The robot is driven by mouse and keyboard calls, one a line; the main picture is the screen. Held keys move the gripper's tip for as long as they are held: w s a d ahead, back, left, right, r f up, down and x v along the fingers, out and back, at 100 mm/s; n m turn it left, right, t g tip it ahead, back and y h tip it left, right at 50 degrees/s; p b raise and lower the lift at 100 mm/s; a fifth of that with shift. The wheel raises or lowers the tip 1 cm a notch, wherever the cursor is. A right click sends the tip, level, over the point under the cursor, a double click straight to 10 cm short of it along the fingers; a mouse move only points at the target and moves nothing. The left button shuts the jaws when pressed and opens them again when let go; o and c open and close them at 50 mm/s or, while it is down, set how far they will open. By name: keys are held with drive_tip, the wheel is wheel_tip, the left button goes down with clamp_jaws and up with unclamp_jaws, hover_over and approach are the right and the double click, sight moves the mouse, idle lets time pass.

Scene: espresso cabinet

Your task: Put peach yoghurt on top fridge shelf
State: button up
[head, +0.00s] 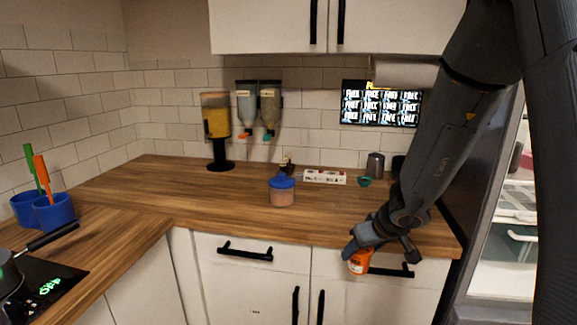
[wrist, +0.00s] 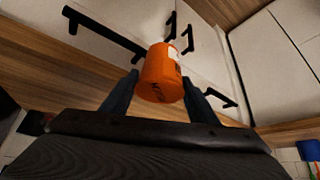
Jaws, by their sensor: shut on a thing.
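My gripper (head: 364,250) is shut on an orange tub, the peach yoghurt (head: 358,264), just in front of the counter's front edge and over the drawer fronts. In the wrist view, the yoghurt tub (wrist: 160,72) sits between the two dark fingers (wrist: 158,84), with a pale label patch near one end. The fridge (head: 505,240) is at the right edge of the head view, partly hidden by my arm. Pale shelves show inside it, but I cannot tell which is the top one.
A blue-lidded jar (head: 282,196) stands on the wooden counter (head: 230,205). Behind are a dispenser (head: 216,125), a white box (head: 325,177) and a dark grey canister (head: 375,165). Black handles (head: 245,253) stick out from the drawers. Blue cups (head: 55,213) and a hob (head: 40,285) are left.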

drive_tip(key=shift+w+r, duration=0.1)
drive_tip(key=shift+r, duration=0.1)
